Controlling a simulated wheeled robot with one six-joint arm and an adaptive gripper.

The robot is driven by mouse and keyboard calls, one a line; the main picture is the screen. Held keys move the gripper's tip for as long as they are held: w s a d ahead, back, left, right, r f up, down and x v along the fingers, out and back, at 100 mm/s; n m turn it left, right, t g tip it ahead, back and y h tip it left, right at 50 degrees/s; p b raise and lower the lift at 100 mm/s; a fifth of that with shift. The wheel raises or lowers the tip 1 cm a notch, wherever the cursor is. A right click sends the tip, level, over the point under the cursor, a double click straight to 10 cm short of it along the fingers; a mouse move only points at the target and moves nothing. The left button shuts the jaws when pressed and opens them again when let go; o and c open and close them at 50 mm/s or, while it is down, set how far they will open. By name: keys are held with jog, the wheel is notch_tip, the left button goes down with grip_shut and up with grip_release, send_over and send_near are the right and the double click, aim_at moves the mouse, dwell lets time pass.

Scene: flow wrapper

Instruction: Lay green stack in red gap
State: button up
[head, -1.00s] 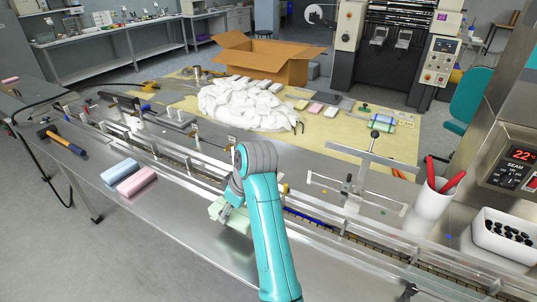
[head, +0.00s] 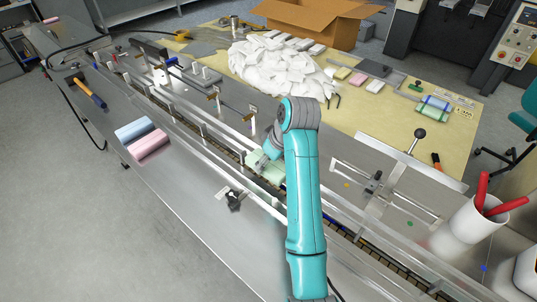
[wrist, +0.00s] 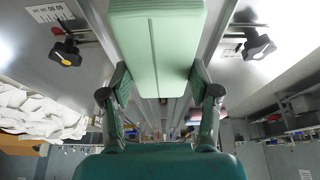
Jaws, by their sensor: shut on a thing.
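My gripper (head: 266,154) is shut on a pale green stack (head: 272,172). In the head view the stack is at or just over the long chain channel (head: 220,147) between the metal rails; I cannot tell whether it touches the channel. In the wrist view the green stack (wrist: 155,45) fills the top middle, between the two dark fingers of my gripper (wrist: 159,85). My teal arm hides part of the channel to the right of the stack. I cannot make out a red-marked gap in either view.
A blue stack (head: 134,128) and a pink stack (head: 149,145) lie on the steel table at left. A black-knobbed clamp (head: 233,200) sits by the front rail. A white cup with red handles (head: 474,225) stands at right. White wrappers (head: 275,70) are piled behind.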

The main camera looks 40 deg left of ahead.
jog(key=shift+f, duration=2)
jog(key=shift+f, duration=0.2)
jog(key=o, duration=1)
jog(key=shift+c, duration=0.2)
jog(key=shift+v, duration=3.75)
